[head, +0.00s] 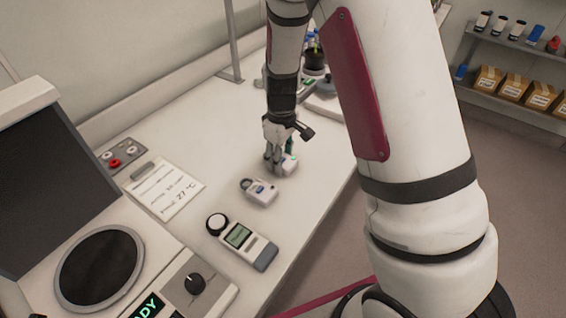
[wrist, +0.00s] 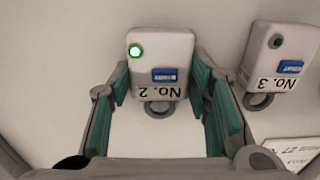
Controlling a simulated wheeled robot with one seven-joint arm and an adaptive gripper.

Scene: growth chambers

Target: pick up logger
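A white logger marked No. 2 (wrist: 160,62) lies on the bench, with a lit green button, a blue label and a grey ring at one end. My gripper (wrist: 161,82) is open above it, with one green-padded finger on each side and narrow gaps visible. In the head view my gripper (head: 274,158) points down at this logger (head: 289,167), which the fingers partly hide. A second logger, marked No. 3 (wrist: 277,62), lies to the right in the wrist view, its button unlit. It is probably the logger (head: 262,193) nearer the camera in the head view.
A handheld meter (head: 240,236) with a white dome and a clipboard sheet (head: 165,190) lie nearby on the white bench (head: 215,165). A machine with a round dark plate (head: 98,268) stands at front left. The bench's right edge is close.

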